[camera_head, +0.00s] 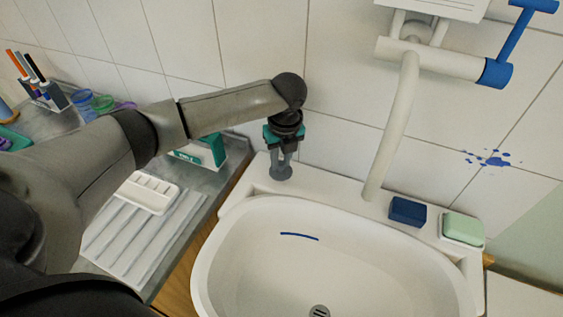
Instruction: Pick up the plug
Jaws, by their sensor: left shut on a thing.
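The plug (280,173) is a small grey round piece at the back left corner of the white sink (225,222). My left gripper (281,160) points down over it and is shut on it. The plug is on or just above the sink's ledge; I cannot tell if it touches. The gripper's fingers partly cover the plug. My right gripper is not in view.
A faucet (395,130) with a blue lever rises behind the basin. A dark blue sponge (407,211) and green soap (463,229) sit on the right ledge. A drainboard and white tray (147,193) are left. The basin is empty, with a drain (319,311).

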